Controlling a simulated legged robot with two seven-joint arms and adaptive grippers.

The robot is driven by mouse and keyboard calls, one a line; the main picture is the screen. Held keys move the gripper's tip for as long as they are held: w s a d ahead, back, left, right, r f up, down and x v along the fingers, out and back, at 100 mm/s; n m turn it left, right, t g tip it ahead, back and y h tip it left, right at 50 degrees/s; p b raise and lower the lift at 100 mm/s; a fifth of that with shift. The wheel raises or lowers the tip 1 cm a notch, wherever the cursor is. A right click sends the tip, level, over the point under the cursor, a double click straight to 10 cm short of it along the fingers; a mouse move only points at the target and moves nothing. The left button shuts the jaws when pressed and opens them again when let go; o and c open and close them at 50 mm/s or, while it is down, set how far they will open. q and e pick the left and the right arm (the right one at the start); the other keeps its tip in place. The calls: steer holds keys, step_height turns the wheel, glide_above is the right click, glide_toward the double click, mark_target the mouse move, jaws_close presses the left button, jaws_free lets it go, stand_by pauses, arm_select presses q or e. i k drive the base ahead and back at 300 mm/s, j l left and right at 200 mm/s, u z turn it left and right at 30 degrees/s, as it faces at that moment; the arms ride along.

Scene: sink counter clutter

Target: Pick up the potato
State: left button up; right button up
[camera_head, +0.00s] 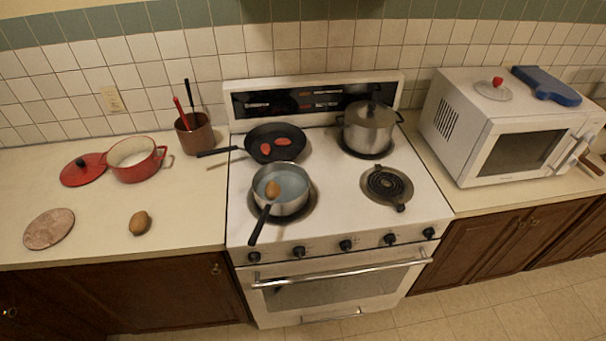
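A brown potato (140,223) lies on the left counter, near its front edge and apart from other things. A second brown, potato-like item (272,189) sits in a steel saucepan (291,205) on the front left of the stove. The saucepan's dark handle points to the front. Neither of my grippers shows in the head view.
Left of the potato lies a round speckled board (48,229). Behind are a red pot (138,161), a red lid (83,170) and a utensil crock (195,134). The stove (421,208) stands to the right, with a microwave (511,131) beyond. Counter around the potato is clear.

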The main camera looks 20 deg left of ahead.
mark_target(139, 222)
steer(key=k+j+u, duration=0.1)
steer(key=u, duration=1.95)
